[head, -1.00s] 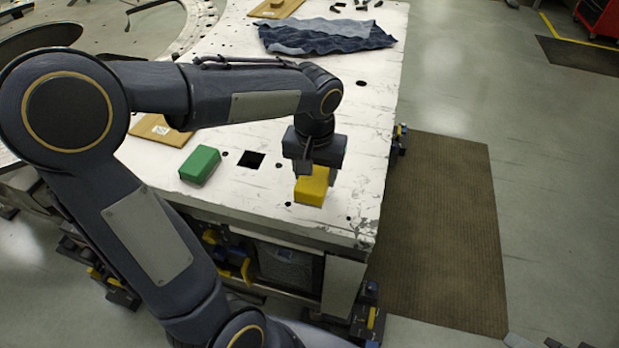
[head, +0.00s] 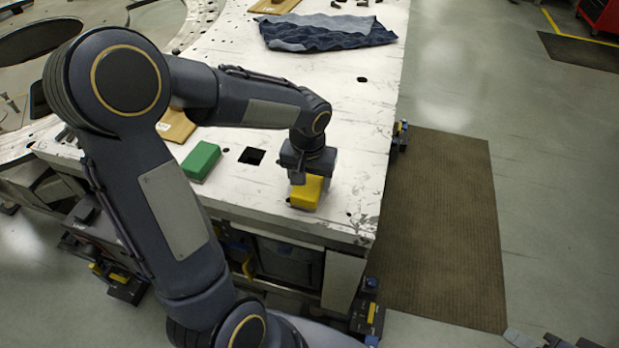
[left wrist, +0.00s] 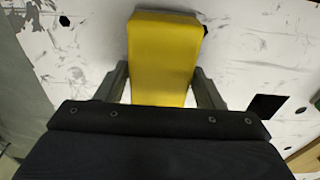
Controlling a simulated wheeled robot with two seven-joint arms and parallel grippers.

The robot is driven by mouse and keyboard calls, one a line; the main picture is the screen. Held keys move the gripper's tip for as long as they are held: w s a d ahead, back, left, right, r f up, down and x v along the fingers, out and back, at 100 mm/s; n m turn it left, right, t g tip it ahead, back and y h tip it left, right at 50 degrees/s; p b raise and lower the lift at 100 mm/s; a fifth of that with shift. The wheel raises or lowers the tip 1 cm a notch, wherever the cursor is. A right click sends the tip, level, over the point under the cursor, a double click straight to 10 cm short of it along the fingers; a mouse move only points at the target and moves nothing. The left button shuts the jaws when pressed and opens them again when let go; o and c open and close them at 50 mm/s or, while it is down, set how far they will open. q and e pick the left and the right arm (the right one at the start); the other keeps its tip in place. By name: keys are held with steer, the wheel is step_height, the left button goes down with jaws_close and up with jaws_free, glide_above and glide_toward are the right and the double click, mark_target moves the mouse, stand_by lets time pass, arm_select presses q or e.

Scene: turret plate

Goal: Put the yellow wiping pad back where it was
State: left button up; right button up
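The yellow wiping pad (head: 306,193) is at the near right part of the white plate (head: 340,150). My left gripper (head: 308,176) points down over it, its fingers on either side of the pad and shut on it. In the left wrist view the pad (left wrist: 163,55) sits between the two fingers of the gripper (left wrist: 161,88). Whether the pad's underside touches the plate cannot be told.
A green block (head: 201,161) lies left of a square hole (head: 252,156). A blue cloth (head: 325,33) lies at the back, and a wooden board (head: 176,125) lies left, behind my arm. The plate's right edge drops to the floor by a brown mat (head: 440,230).

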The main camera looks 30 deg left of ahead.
mark_target(308, 182)
arm_select(q)
steer(key=shift+o, duration=1.4)
step_height(308, 182, up, 12)
steer(key=f, duration=0.1)
steer(key=s+d+f+t+h, duration=0.1)
steer(key=s+d+t+h, duration=0.1)
steer(key=s, duration=0.6)
steer(key=s+d+f+m+t+h, duration=0.1)
steer(key=s+d+t+h, duration=0.1)
steer(key=s, duration=0.7)
steer(key=shift+s+d+t, duration=0.15)
steer(key=shift+s+t, duration=0.1)
steer(key=shift+t, duration=0.15)
